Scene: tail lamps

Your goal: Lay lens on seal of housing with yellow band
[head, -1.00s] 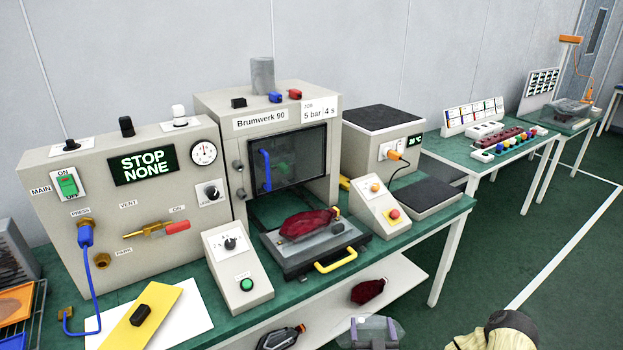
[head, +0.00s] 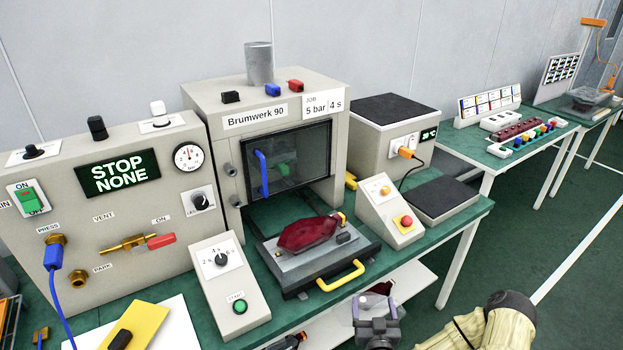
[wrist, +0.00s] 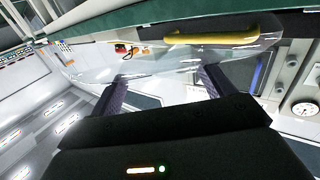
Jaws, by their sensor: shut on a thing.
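My gripper (head: 375,306) is at the bottom of the head view, in front of the press drawer and below its yellow handle. In the wrist view, my gripper (wrist: 166,78) is shut on a clear, elongated lens (wrist: 185,62) that reaches out beyond both fingers. The lens is hard to make out in the head view. A dark red, faceted piece (head: 308,233) lies on the grey nest (head: 285,262) of the pulled-out drawer. A small yellow-orange part (head: 343,217) shows at its right end. I cannot tell whether a seal is there.
The drawer's yellow handle (head: 341,275) sticks out in front. The press (head: 275,135) stands behind, with control boxes (head: 229,285) (head: 391,212) either side of the drawer. Open floor lies to the right.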

